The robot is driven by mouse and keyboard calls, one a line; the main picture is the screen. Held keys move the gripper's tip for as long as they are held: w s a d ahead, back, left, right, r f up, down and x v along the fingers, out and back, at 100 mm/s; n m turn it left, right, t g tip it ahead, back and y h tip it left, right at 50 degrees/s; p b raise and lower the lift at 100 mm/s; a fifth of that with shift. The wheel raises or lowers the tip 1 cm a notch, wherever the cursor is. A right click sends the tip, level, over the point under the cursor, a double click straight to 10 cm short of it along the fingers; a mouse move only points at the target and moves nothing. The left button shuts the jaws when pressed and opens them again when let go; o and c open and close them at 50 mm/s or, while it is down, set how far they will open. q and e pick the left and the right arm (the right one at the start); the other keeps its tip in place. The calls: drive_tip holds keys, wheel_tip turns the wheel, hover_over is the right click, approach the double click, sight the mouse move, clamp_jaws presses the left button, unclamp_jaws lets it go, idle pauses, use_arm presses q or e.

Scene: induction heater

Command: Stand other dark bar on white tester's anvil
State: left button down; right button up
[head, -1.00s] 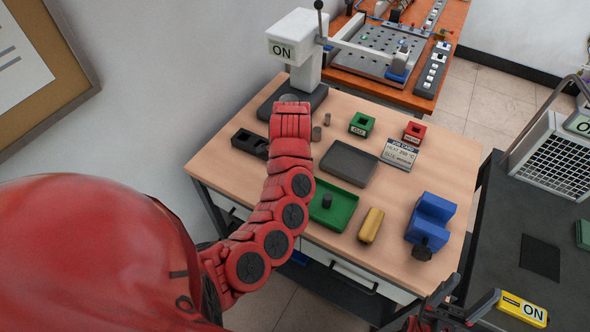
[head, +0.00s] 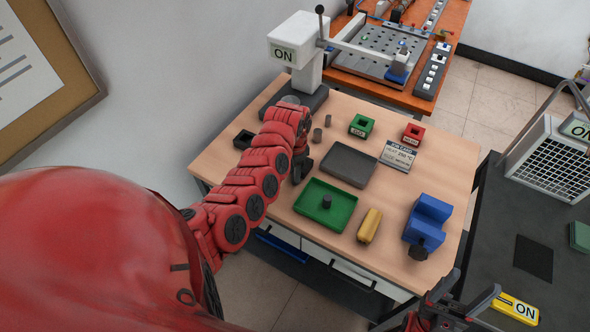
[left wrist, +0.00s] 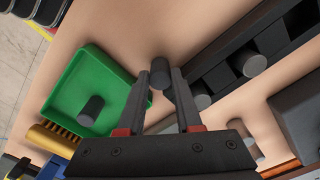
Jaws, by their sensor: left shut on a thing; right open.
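My left gripper (head: 297,176) is low over the table's left part, between the green tray and the black block. In the left wrist view its fingers (left wrist: 165,84) are shut on a dark bar (left wrist: 160,70), whose round end shows between the tips. Another dark bar (head: 326,201) stands in the green tray (head: 345,222); it also shows in the left wrist view (left wrist: 92,108). The white tester (head: 297,45) stands at the back left; my left arm partly covers its dark base and anvil (head: 291,100). My right gripper (head: 470,293) is open and empty at lower right.
Two small grey cylinders (head: 327,120) stand near the tester. A black slotted block (head: 244,139) is partly hidden by my arm. A dark grey tray (head: 348,163), green block (head: 361,125), red block (head: 413,133), yellow piece (head: 370,226) and blue block (head: 428,220) stand on the table.

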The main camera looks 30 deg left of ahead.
use_arm(q)
drive_tip(key=c, duration=0.9)
unclamp_jaws()
drive_tip(key=shift+f, duration=0.15)
drive_tip(key=shift+o, duration=0.2)
